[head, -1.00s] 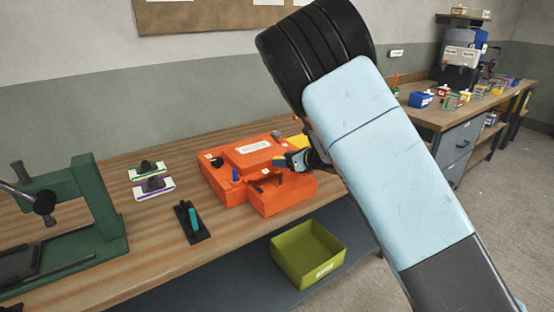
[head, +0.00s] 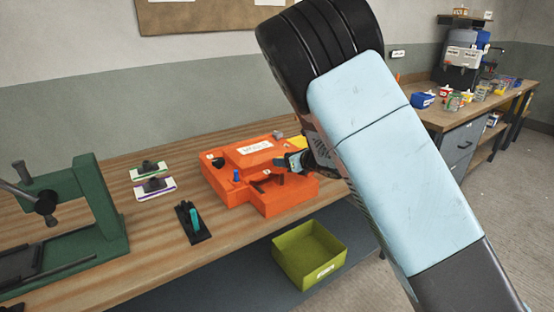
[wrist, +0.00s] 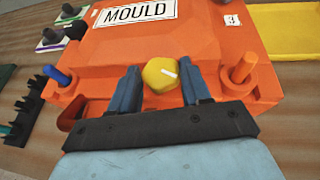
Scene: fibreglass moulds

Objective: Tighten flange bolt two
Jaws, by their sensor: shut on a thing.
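The orange mould (head: 290,203) sits on the wooden bench, with a white "MOULD" label that also shows in the wrist view (wrist: 190,45). My gripper (head: 284,160) is at the mould's front right part. In the wrist view my gripper (wrist: 162,76) has its two dark fingers either side of a yellow bolt head (wrist: 161,75) and is shut on it. The bolt's shank and any number beside it are hidden. A blue bolt (wrist: 58,76) stands to the left. An orange bolt (wrist: 243,69) stands to the right, by the number 3.
A green press frame (head: 95,205) stands at the left. Two white trays with dark knobs (head: 153,183) and a black holder with a teal tool (head: 193,222) lie left of the mould. A yellow-green bin (head: 309,255) is below the bench edge.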

